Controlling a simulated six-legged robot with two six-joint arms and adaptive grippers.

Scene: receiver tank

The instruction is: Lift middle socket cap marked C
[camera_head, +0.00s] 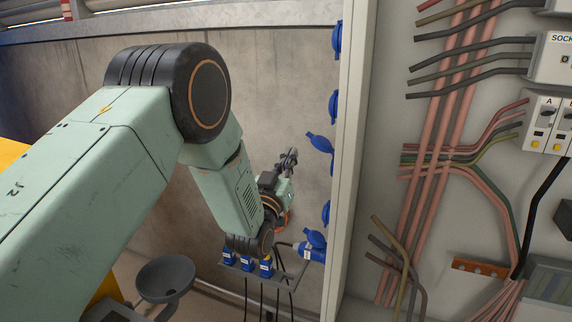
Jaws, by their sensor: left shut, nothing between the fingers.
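Several blue sockets with caps sit in a column on the side face of the white cabinet. The middle socket cap (320,143) sticks out to the left from its socket and looks raised; its letter cannot be read. My left gripper (289,158) is a little left of and below this cap, in front of the concrete wall. It is small and dark, with its fingers shut and nothing between them. A visible gap separates it from the cap in the picture; the depth between them is hard to judge. My right gripper is not in view.
Above are two flatter blue caps (333,106); below is another (326,213). The lowest cap (316,238) is raised above a blue plug (311,253). Blue plugs (246,263) hang on a rack with black cables. The open cabinet (385,150) holds wires and breakers at right.

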